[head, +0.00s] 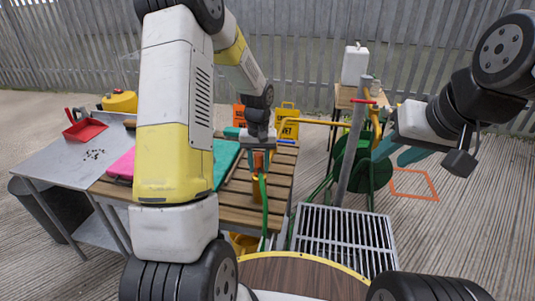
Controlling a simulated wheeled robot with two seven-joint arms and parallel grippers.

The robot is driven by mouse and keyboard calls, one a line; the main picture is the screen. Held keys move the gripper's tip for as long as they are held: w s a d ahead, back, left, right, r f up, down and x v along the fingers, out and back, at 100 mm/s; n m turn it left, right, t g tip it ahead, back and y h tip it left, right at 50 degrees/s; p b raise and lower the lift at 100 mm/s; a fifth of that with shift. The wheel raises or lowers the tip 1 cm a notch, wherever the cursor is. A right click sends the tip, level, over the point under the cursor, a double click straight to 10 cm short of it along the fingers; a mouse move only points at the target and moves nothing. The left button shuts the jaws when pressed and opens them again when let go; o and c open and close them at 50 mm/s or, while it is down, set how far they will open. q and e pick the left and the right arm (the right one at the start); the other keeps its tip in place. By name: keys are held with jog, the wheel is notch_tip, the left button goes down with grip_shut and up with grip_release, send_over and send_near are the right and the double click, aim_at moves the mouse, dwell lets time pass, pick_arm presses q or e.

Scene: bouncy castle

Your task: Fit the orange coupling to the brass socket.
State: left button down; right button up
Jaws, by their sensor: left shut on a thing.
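My left gripper (258,148) is shut on the orange coupling (258,161), holding it above the slatted wooden table. A green hose (264,205) hangs down beside it. An amber object (255,188) shows just below the coupling; I cannot tell what it is or whether they touch. A grey standpipe (355,140) with a red handle (363,101) stands to the right, with brass-yellow pipework (376,122) on its right side. I cannot clearly make out the brass socket.
A metal grate (345,240) lies at the standpipe's foot. A green hose reel (372,172) stands behind it. A yellow pipe (315,122) crosses between table and standpipe. A grey table (62,155) with a red dustpan (84,127) is left. An orange square (412,197) marks clear floor.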

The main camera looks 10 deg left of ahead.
aim_at(259, 154)
pick_arm(q)
jog(key=shift+f, duration=0.8)
dwell(0.4)
jog(key=c, duration=0.9)
grip_release()
notch_tip(259, 154, up, 8)
jog(key=shift+s+r, duration=0.1)
jog(key=shift+r, duration=0.05)
jog(key=s+r+t, duration=0.2)
jog(key=s+r, duration=0.5)
jog(key=r, duration=0.3)
jog(key=s+r+t, duration=0.1)
jog(key=s+r, duration=0.1)
jog(key=s, duration=0.3)
jog(key=s+d+r+m+t+h, duration=0.1)
jog(key=s+r, duration=0.2)
jog(key=s, duration=0.3)
jog(key=s+d+r+m+t+h, duration=0.1)
jog(key=s+r+t, duration=0.1)
jog(key=s, duration=0.4)
jog(key=shift+d+r, duration=0.1)
jog(key=shift+r, duration=0.6)
